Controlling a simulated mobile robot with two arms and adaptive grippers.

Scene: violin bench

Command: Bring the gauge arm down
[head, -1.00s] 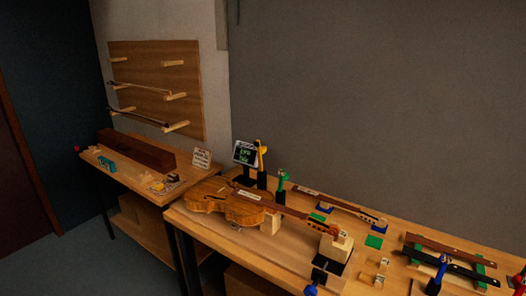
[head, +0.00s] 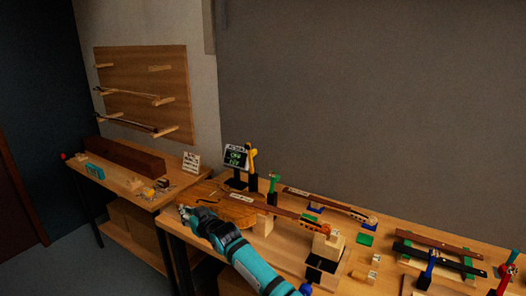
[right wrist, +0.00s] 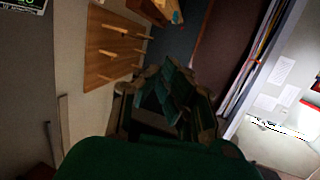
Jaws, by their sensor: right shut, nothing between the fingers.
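The violin (head: 232,207) lies on the front bench, its neck pointing right over wooden blocks. My right arm comes in from the bottom across the violin's body. My right gripper (head: 184,212) is shut and empty at the violin's left end; I cannot tell whether it touches it. The gripper also shows in the right wrist view (right wrist: 165,105), with nothing between the fingers. A small dark display (head: 236,157) with green text stands behind the violin. A yellow-topped post (head: 251,158) and a green-topped post (head: 273,183) stand next to it. I cannot make out which part is the gauge arm. My left gripper is out of view.
Dark strips (head: 440,259) and blue- and red-handled tools stand on the right of the bench. A second bench (head: 170,190) with a long brown box (head: 128,158) is at the left. A wall rack (head: 140,80) with pegs holds bows above it.

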